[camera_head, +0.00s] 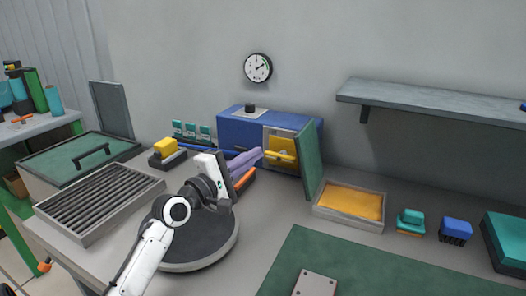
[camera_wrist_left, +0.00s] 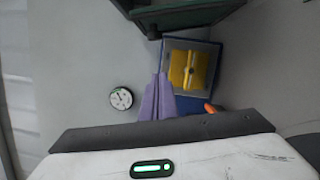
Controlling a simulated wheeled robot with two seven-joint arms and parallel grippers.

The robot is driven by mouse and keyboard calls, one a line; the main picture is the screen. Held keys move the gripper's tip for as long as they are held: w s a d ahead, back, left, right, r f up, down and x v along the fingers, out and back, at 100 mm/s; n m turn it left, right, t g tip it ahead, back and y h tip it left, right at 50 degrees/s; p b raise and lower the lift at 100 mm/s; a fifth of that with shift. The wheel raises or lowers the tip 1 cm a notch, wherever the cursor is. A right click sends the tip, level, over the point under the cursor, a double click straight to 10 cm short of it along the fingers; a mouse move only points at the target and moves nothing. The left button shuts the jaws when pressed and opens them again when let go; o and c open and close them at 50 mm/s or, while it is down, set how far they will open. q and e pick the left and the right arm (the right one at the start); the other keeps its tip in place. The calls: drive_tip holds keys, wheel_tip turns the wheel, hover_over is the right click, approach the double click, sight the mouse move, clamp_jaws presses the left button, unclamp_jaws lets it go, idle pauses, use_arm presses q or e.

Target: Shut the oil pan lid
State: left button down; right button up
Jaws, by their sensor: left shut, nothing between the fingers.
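The oil pan (camera_head: 323,212) is a shallow grey tray holding orange liquid, on the bench right of the blue cabinet. Its lid appears to be the green panel (camera_head: 310,163) standing upright along the pan's left edge, so the pan is open. A green panel also shows at the top of the left wrist view (camera_wrist_left: 185,14). My left gripper (camera_head: 260,153) has purple fingers, seen shut and empty in the left wrist view (camera_wrist_left: 160,76). It is left of the panel, in front of the cabinet; contact with the panel is not seen. My right gripper is not in view.
The blue cabinet (camera_head: 238,128) has a yellow part (camera_head: 283,147) in its open front. A dark round plate (camera_head: 205,245) lies below my left arm. A green mat (camera_head: 350,262) covers the front. Teal and blue brushes (camera_head: 410,219) stand right of the pan, below a shelf (camera_head: 430,99).

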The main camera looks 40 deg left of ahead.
sight(306, 159)
use_arm(q)
drive_tip(key=w+d+r+p, duration=0.1)
drive_tip(key=w+d+p, duration=0.1)
drive_tip(key=w, duration=0.6)
drive_tip(key=shift+w+d+r, duration=0.2)
drive_tip(key=shift+w+d, duration=0.05)
drive_tip(key=shift+d, duration=0.65)
drive_tip(key=shift+w, duration=0.1)
